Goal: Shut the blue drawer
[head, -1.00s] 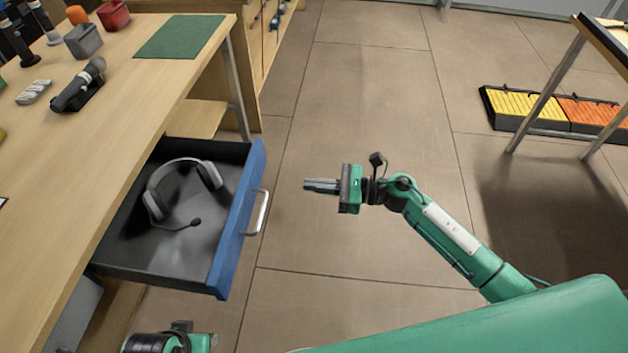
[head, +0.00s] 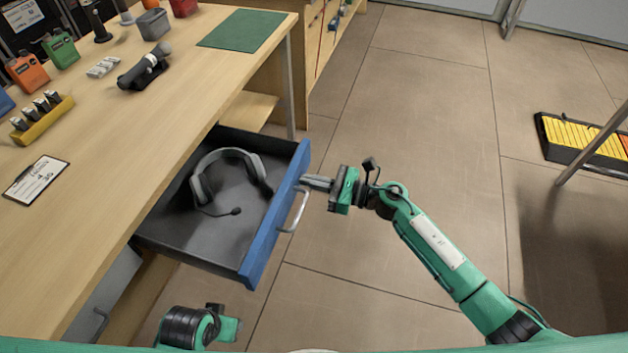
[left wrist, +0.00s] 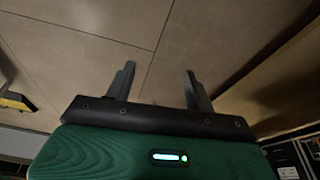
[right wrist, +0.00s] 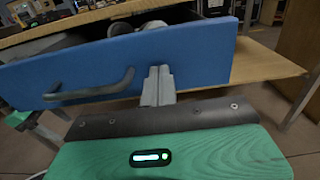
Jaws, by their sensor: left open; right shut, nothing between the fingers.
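The blue drawer (head: 272,225) stands pulled out from the wooden workbench, with a headset (head: 225,178) lying inside it. Its front with the metal handle (head: 295,210) faces right; the front also fills the upper part of the right wrist view (right wrist: 200,58). My right gripper (head: 306,182) is shut and empty, its fingertips at the drawer front beside the far end of the handle. Whether they touch the front I cannot tell. My left gripper is low in front of the bench, near the bottom of the head view; the left wrist view shows its fingers (left wrist: 158,85) open and empty.
A crate with yellow and orange contents (head: 580,140) lies on the floor at right. The floor right of the drawer is clear.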

